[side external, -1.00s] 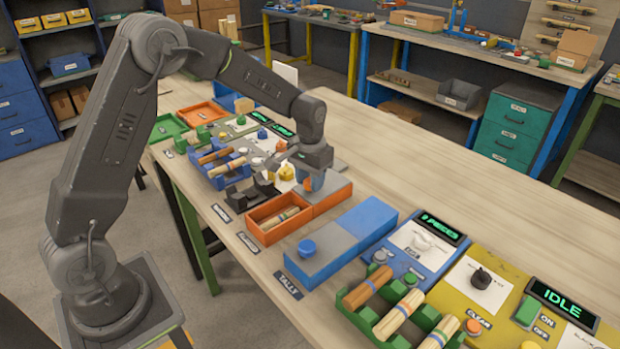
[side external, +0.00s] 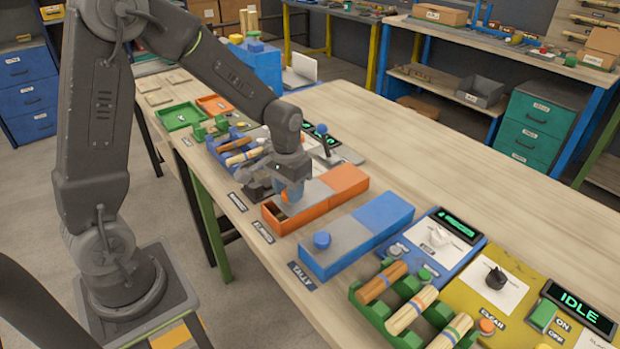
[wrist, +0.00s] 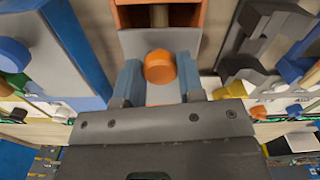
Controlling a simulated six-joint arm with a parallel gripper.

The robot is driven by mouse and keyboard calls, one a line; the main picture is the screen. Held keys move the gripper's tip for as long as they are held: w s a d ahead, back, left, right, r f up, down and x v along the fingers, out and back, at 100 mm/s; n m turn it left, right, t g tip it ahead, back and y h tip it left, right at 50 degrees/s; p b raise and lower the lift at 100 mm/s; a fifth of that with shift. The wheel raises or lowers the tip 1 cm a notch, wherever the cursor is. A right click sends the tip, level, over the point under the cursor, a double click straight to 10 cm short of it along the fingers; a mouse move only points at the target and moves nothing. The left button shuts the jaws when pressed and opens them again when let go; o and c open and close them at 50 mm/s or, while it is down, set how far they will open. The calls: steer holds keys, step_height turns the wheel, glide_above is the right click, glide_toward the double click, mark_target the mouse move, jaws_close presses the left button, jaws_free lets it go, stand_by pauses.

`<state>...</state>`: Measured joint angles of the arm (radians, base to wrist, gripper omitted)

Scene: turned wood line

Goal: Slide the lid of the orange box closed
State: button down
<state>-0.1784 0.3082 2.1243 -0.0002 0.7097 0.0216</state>
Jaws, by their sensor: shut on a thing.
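The orange box (side external: 343,181) stands on the table in the side view. The wrist view shows a finger on either side of the knob. It also shows the grey lid (wrist: 160,42) and the open end of the orange box (wrist: 126,17), with part of a wooden piece inside. Most of the contents are hidden.
A blue box (side external: 378,222) with a grey lid and blue knob stands just right of the orange box. A rack with wooden pieces (side external: 238,153) is at the left. A green rack (side external: 375,318) and control panels are at the right.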

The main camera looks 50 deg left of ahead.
steer(key=shift+s, duration=1.45)
steer(key=c, duration=0.7)
jaws_free()
steer(key=shift+c, duration=0.2)
steer(key=shift+r, duration=0.1)
step_height(320, 180, up, 14)
steer(key=shift+s, duration=0.1)
